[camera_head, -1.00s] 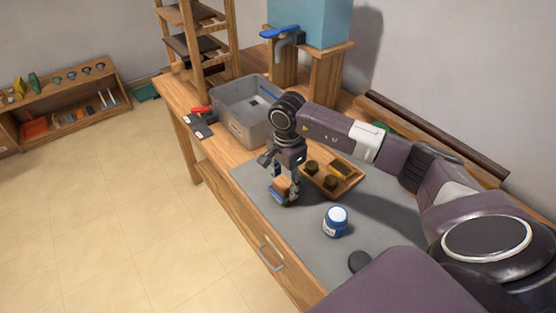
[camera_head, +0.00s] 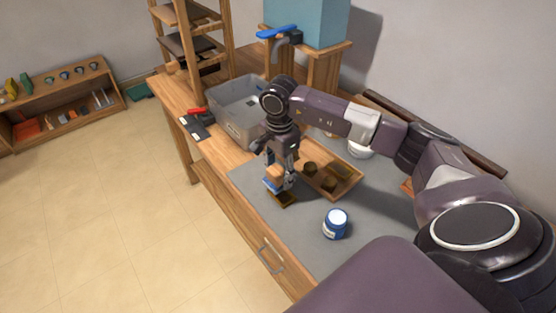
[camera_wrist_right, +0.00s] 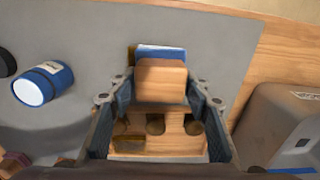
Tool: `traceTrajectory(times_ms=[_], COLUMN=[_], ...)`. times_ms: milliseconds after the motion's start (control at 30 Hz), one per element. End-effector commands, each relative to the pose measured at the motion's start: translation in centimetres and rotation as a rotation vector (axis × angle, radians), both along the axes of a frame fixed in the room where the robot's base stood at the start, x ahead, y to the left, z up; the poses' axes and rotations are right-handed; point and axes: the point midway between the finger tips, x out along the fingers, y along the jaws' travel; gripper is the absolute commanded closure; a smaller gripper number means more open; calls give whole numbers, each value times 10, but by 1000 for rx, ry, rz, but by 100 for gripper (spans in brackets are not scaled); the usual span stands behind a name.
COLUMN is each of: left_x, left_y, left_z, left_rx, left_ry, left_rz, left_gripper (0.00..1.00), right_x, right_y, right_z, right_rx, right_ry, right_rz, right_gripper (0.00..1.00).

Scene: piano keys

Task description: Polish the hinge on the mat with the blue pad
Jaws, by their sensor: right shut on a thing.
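My right gripper (camera_head: 278,170) is shut on a wooden block with the blue pad (camera_head: 272,184) on its underside. In the right wrist view the wooden block (camera_wrist_right: 161,80) sits between the fingers, with a strip of blue pad beyond it. The brass-brown hinge (camera_head: 285,199) lies on the grey mat (camera_head: 300,232), just below and to the right of the pad. The pad partly covers it from view. I cannot tell whether pad and hinge touch. My left gripper is not in view.
A wooden tray (camera_head: 351,188) with dark knobs and brass pieces is close to the right gripper. A blue jar (camera_head: 336,224) stands on the mat. A grey bin (camera_head: 231,128), a red-handled tool (camera_head: 195,112) and a white bowl (camera_head: 361,150) are farther back.

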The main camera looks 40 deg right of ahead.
Motion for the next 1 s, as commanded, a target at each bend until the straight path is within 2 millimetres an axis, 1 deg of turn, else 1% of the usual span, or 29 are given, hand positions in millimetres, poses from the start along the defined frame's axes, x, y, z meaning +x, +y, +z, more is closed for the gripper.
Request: traceTrajectory(times_ms=[33, 133, 200, 300, 400, 1000], left_x=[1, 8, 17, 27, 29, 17], left_y=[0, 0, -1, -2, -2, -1], left_z=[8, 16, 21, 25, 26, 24], left_rx=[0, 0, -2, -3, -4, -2], left_ry=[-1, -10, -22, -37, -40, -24], left_rz=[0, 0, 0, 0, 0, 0], left_gripper=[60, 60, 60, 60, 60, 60], right_x=[0, -1, -1, -2, -2, -2], right_y=[-2, -3, -4, -6, -6, -6], right_z=[12, 25, 34, 41, 43, 42], right_rx=[-1, -1, -1, -1, -1, 0], right_ry=[-2, -2, -2, -1, 0, -1], right_rz=[-3, -7, -10, -13, -14, -13], right_gripper=[75, 75, 75, 75, 75, 75])
